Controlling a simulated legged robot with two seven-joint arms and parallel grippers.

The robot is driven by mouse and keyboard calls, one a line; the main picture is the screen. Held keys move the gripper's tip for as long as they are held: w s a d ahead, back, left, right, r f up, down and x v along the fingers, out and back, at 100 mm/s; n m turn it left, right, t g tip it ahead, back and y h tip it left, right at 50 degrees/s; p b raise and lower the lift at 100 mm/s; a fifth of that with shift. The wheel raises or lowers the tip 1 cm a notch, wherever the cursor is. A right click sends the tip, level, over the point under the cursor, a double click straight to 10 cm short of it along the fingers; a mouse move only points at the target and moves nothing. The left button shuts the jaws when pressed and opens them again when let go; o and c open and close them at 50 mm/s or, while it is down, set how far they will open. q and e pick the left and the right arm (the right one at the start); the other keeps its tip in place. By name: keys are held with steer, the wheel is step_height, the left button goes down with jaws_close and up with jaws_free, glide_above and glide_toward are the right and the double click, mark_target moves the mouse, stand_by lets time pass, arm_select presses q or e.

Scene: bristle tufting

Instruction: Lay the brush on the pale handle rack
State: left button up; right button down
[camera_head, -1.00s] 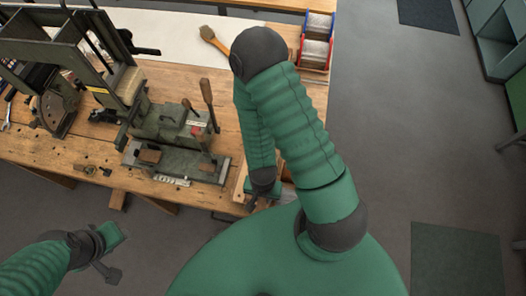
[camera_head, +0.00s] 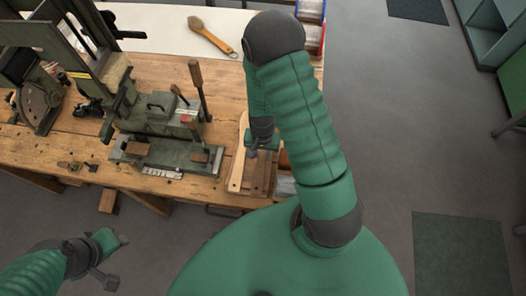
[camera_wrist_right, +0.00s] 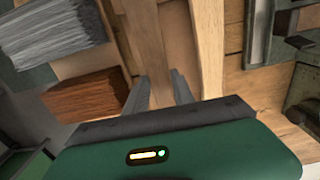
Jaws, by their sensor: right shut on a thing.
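A brush (camera_head: 212,38) with a tan wooden handle lies on a white sheet at the back of the bench, apart from both grippers. A pale wooden rack (camera_head: 237,170) sits at the bench's front right, beside darker wood. My right gripper (camera_head: 256,150) is low over these pieces. In the right wrist view its fingers (camera_wrist_right: 161,92) are shut on a brown wooden piece (camera_wrist_right: 157,38); I cannot tell whether this is part of a brush. A pale strip (camera_wrist_right: 207,50) runs alongside it. My left gripper (camera_head: 112,262) hangs off the bench, its fingers unclear.
A green bench machine (camera_head: 160,125) with an upright wooden-handled lever stands left of the rack. The right wrist view shows grey bristles (camera_wrist_right: 60,35) and a reddish-brown block (camera_wrist_right: 85,97) on the left. Spools (camera_head: 312,12) stand at the back right.

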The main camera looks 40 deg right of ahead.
mark_target(263, 155)
steer(key=shift+w+a, duration=0.1)
steer(key=shift+a, duration=0.25)
steer(key=c, duration=1.5)
jaws_free()
steer(key=shift+d+f, duration=0.15)
steer(key=shift+d, duration=0.05)
steer(key=o, duration=0.4)
steer(key=shift+d+f, duration=0.1)
steer(key=shift+d, duration=0.35)
steer(key=shift+o, duration=0.2)
steer(key=shift+d, duration=0.1)
steer(key=shift+a, duration=0.2)
steer(key=shift+a+r, duration=0.15)
steer(key=shift+r, duration=0.2)
step_height(263, 155, up, 12)
steer(key=f, duration=0.1)
arm_select(q)
steer(key=shift+r+p, duration=0.3)
arm_select(e)
steer(key=s+a+r+n+t, duration=0.1)
steer(key=a+r+n+t, duration=0.1)
steer(key=a+r+n, duration=0.6)
steer(key=shift+a+r+n+t, duration=0.25)
steer(key=shift+a+n+t, duration=0.05)
steer(key=shift+a+n, duration=0.85)
